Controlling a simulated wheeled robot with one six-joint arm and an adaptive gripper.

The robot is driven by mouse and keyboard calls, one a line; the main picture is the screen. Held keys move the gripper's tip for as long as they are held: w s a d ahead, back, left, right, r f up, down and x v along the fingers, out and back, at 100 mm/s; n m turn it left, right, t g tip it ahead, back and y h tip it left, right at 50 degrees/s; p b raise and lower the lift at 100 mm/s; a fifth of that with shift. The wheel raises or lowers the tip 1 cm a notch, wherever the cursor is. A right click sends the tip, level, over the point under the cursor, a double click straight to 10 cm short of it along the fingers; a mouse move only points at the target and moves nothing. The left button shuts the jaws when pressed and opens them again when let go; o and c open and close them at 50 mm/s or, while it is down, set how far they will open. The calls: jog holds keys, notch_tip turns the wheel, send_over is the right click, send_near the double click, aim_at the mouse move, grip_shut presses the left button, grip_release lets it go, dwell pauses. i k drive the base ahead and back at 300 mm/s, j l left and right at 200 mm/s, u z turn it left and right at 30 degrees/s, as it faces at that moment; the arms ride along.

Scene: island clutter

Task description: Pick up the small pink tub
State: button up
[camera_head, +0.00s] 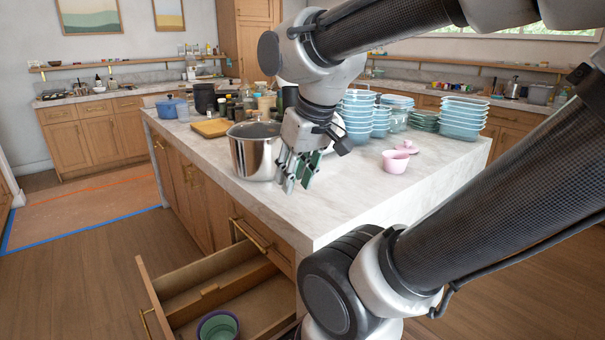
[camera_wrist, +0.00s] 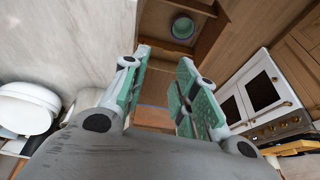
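The small pink tub (camera_head: 395,162) stands on the marble island top, near its right side, in the head view. A smaller pink piece (camera_head: 407,148) lies just behind it. My gripper (camera_head: 296,171) is to the left of the tub, in front of the steel pot and near the island's front edge. The wrist view shows its two green-padded fingers (camera_wrist: 157,82) apart with nothing between them, so it is open. The tub does not show in the wrist view.
A steel pot (camera_head: 254,150) stands left of my gripper. Stacked blue containers (camera_head: 357,115) and more stacks (camera_head: 461,118) stand behind the tub. An open drawer (camera_head: 205,285) with a green bowl (camera_head: 218,326) juts out below. The marble between gripper and tub is bare.

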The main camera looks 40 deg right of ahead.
aim_at(395, 161)
jog(key=z, duration=1.65)
